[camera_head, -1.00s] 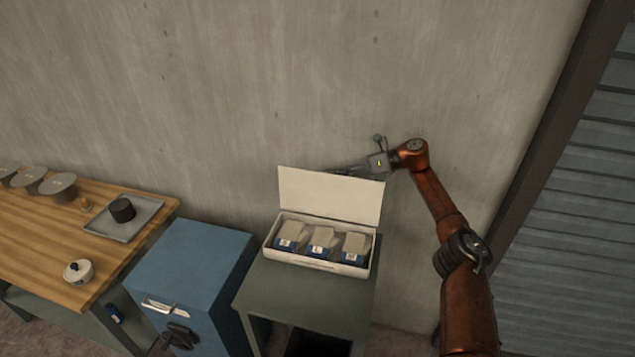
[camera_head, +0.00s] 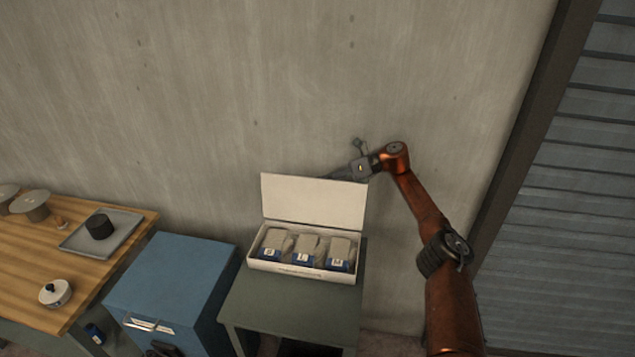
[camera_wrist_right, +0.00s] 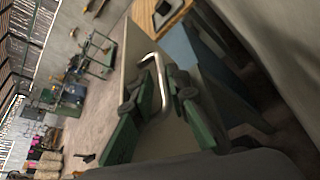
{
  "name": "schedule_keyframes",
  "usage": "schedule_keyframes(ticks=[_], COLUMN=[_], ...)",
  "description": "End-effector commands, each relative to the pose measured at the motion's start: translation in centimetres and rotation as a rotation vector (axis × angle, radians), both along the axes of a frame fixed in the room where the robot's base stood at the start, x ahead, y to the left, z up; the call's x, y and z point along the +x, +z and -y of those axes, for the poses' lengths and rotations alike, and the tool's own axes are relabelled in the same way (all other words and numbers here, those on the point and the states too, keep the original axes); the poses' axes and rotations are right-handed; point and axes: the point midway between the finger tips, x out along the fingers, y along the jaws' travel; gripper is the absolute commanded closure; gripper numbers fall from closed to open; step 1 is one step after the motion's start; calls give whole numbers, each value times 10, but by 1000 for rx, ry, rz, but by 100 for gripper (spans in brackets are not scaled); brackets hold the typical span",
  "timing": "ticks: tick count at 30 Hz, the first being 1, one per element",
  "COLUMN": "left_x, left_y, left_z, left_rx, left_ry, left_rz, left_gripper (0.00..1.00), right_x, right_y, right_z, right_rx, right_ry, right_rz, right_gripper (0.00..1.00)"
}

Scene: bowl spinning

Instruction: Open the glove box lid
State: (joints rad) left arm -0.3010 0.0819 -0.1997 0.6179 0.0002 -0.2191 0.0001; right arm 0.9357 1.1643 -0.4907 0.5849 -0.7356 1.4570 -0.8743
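The glove box (camera_head: 302,270) is a white open carton on a small green-grey table, with several grey-and-blue packs (camera_head: 306,248) inside. Its white lid (camera_head: 313,203) stands up steeply along the back edge, so the box is open. My right arm reaches in from the right. Its wrist is at the lid's upper right corner, and the gripper lies behind the lid, mostly hidden in the head view. In the right wrist view, green finger parts of my right gripper (camera_wrist_right: 155,92) show beside a bent metal bar. Whether they are open or touch the lid is unclear. My left gripper is out of view.
A blue cabinet (camera_head: 172,277) stands left of the small table (camera_head: 290,311). Farther left is a wooden workbench (camera_head: 80,262) with a tray (camera_head: 72,244), a black cylinder (camera_head: 99,226) and a small white pot (camera_head: 55,293). A concrete wall is close behind the box.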

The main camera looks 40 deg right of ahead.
Motion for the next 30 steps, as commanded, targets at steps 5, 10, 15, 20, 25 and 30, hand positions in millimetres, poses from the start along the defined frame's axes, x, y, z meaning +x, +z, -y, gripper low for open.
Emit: schedule_keyframes(ticks=[5, 10, 15, 20, 25, 30], left_x=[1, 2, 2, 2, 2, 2], left_y=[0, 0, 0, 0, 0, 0], left_z=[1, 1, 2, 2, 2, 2], left_rx=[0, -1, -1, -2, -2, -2], left_ry=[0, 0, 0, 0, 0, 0], left_rz=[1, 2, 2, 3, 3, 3], left_gripper=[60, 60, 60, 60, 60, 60], right_x=[0, 0, 0, 0, 0, 0], right_y=[21, 55, 82, 96, 99, 99], right_z=[0, 1, 1, 1, 1, 1], right_rx=[-1, -1, 0, -1, 1, 1], right_ry=[0, -2, 0, -1, -1, -1], right_rz=[6, 5, 3, 1, 1, 1], right_gripper=[85, 85, 85, 85, 85, 85])
